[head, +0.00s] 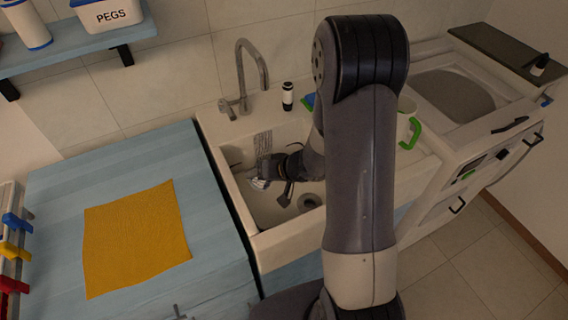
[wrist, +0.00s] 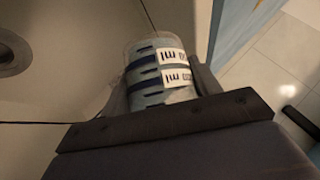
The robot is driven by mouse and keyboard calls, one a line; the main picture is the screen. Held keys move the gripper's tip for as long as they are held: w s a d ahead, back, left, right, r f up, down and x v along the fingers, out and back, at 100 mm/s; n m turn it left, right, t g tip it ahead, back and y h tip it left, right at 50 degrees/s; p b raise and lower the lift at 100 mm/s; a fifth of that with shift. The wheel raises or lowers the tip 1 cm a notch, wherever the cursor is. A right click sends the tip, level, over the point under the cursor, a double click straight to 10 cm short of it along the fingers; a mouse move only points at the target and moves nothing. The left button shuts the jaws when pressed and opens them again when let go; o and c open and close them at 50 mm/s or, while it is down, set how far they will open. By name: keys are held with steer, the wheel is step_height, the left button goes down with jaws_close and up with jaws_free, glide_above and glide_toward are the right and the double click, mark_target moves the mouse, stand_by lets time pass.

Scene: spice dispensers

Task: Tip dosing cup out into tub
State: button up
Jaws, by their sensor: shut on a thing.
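My gripper (head: 268,170) reaches down over the white sink basin (head: 240,190), the only tub-like basin under it. It is shut on the dosing cup, a clear cup with dark blue bands and white "ml" labels, seen in the wrist view (wrist: 160,68). In the head view only a small pale part of the cup (head: 260,183) shows below the fingers. The cup appears tilted; its contents cannot be made out. The sink drain (head: 309,202) lies to the right of the gripper.
A faucet (head: 243,80) and a small black-and-white bottle (head: 287,96) stand behind the sink. A mug with a green handle (head: 411,132) is to the right, partly behind my arm. A yellow cloth (head: 135,235) lies on the blue counter (head: 60,190), otherwise mostly clear.

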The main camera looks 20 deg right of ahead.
steer(key=shift+w+d+r+y+p, duration=0.2)
steer(key=shift+d+y+p, duration=0.15)
steer(key=shift+p, duration=0.2)
steer(key=shift+w+d+r+m+g+y+p, duration=0.1)
steer(key=shift+d+r+m+g+y+p, duration=0.2)
steer(key=shift+m+y, duration=0.3)
stand_by(0.8)
steer(key=shift+r+m+g+y, duration=0.3)
steer(key=shift+r+m+y, duration=0.1)
steer(key=shift+y, duration=0.45)
stand_by(0.9)
steer(key=shift+w+d+r+m+y+b, duration=0.1)
steer(key=shift+r+m+y+b, duration=0.2)
steer(key=shift+y+b, duration=0.35)
steer(key=shift+d+r+m+y+b, duration=0.1)
steer(key=shift+r+m+y+b, duration=0.1)
steer(key=shift+m+y+b, duration=0.45)
stand_by(1.1)
steer(key=shift+w+d+r+y+p, duration=0.15)
steer(key=shift+w+d+y+p, duration=0.15)
steer(key=shift+p, duration=0.35)
steer(key=shift+w+d+r+y+p, duration=0.1)
steer(key=shift+d+r+y+p, duration=0.1)
steer(key=shift+d+p, duration=0.3)
steer(key=shift+m+g+p, duration=0.3)
steer(key=shift+m+p, duration=0.05)
steer(key=shift+p, duration=0.15)
